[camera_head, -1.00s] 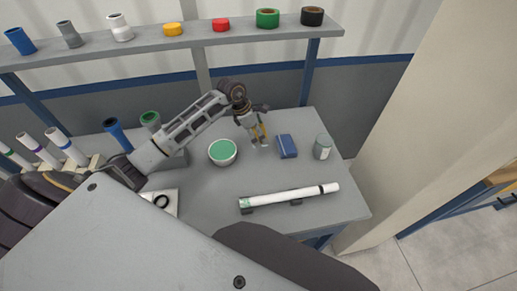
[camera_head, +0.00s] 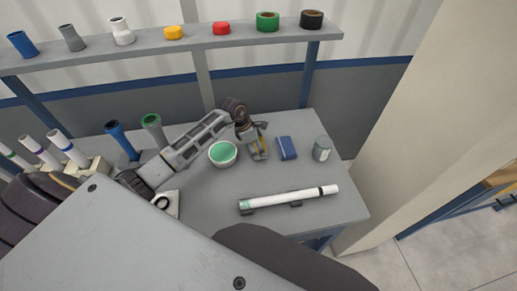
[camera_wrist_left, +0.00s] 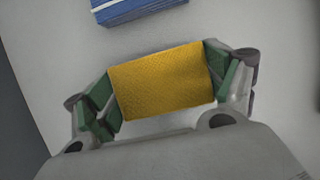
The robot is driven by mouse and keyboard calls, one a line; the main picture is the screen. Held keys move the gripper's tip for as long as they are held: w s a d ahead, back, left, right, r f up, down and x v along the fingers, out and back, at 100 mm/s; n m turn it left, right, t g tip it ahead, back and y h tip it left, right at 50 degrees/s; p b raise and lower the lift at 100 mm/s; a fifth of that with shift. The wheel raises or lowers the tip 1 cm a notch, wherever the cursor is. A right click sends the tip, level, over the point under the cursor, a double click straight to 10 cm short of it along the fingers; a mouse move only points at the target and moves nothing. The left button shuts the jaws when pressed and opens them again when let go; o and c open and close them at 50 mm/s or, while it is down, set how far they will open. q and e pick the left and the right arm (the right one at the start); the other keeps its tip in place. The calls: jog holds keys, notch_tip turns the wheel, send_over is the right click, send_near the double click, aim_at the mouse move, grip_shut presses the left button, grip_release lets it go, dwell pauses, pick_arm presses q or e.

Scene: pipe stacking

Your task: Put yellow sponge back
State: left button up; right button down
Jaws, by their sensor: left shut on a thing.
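The yellow sponge (camera_wrist_left: 162,80) is a textured yellow block between the green-padded fingers of my left gripper (camera_wrist_left: 163,88) in the left wrist view. The fingers press on its two ends. In the head view my left gripper (camera_head: 258,152) is low over the grey table, between the green-topped bowl and the blue block, and the sponge is mostly hidden behind it. I cannot tell whether the sponge touches the table. My right gripper is not in view.
A blue block (camera_head: 287,148) lies just right of the gripper; it also shows in the wrist view (camera_wrist_left: 135,10). A green-topped bowl (camera_head: 222,154) is at the left, a grey can (camera_head: 322,148) farther right. A white pipe (camera_head: 290,200) lies in front. A shelf (camera_head: 200,43) runs behind.

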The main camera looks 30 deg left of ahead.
pick_arm(q)
jog(key=shift+f, duration=1.05)
jog(key=shift+f, duration=0.15)
jog(key=o, duration=0.9)
jog(key=shift+c, duration=0.2)
jog(key=shift+r, duration=0.2)
jog(key=v, duration=1.2)
jog(key=shift+b, duration=0.45)
jog(key=shift+w, duration=0.1)
